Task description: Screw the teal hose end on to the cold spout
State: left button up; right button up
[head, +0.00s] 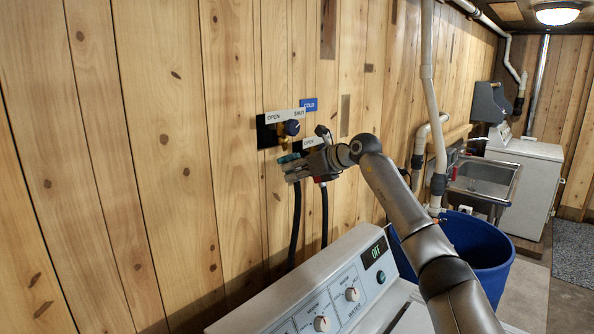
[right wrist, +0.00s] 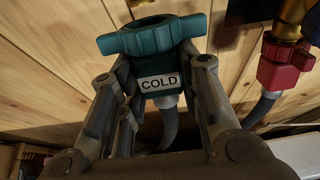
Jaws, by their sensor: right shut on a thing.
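The teal hose end (right wrist: 150,42), a winged collar with a COLD label below it, sits between the fingers of my right gripper (right wrist: 155,72) in the right wrist view. In the head view my right gripper (head: 292,169) is shut on the teal hose end (head: 288,158), just below the brass cold spout (head: 284,143). The arm and fingers partly cover this spot, and I cannot tell whether collar and spout touch. A dark hose (head: 295,220) hangs down from it. My left gripper is not in view.
A blue valve handle (head: 291,127) sits above the spout by an OPEN/SHUT plate and a blue COLD sign (head: 309,104). A red hose end (right wrist: 285,68) is on the neighbouring brass spout, close on the right. The washer (head: 345,290) stands below; a blue bin (head: 480,245) is to the right.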

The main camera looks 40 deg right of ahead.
aim_at(294, 157)
jog(key=shift+p, duration=0.5)
dwell(1.4)
jog(key=shift+w+r+p, duration=0.3)
jog(key=shift+r+p, duration=0.55)
jog(key=shift+p, duration=0.3)
jog(key=shift+w+r+p, duration=0.3)
jog(key=shift+r+p, duration=0.5)
jog(key=shift+p, duration=0.3)
jog(key=o, duration=1.1)
jog(key=shift+w, duration=0.1)
jog(key=shift+o, duration=0.2)
jog(key=shift+f, duration=0.1)
jog(key=a+v, duration=0.1)
jog(key=v, duration=1.1)
jog(key=shift+d, duration=0.35)
